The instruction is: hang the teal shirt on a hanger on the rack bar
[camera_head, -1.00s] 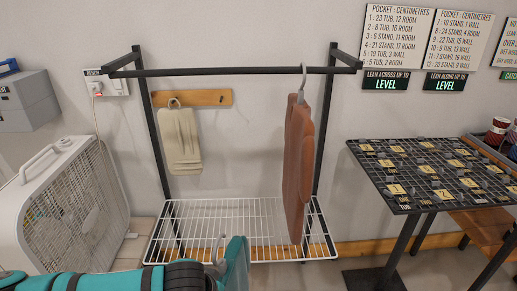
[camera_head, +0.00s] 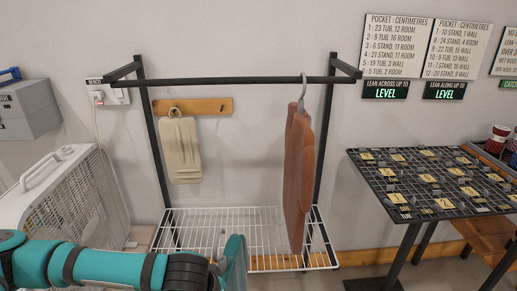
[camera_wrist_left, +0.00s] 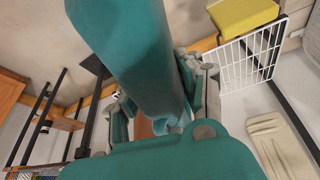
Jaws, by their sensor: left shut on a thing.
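The teal shirt (camera_head: 236,264) shows as a narrow teal edge at the bottom middle of the head view, with a pale hanger hook (camera_head: 221,240) above its left side. It is low, in front of the wire shelf and well below the black rack bar (camera_head: 240,80). My left gripper is mostly hidden behind my arm in the head view. In the left wrist view my left gripper (camera_wrist_left: 163,110) is shut on the teal shirt (camera_wrist_left: 125,50), which stretches away between the fingers. The fingertips are partly hidden. My right gripper is not in view.
A brown garment (camera_head: 298,175) hangs from the bar's right part; the bar is bare left of it. A white fan (camera_head: 60,200) stands left, a gridded table (camera_head: 440,180) right. The wire shelf (camera_head: 260,225) looks empty.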

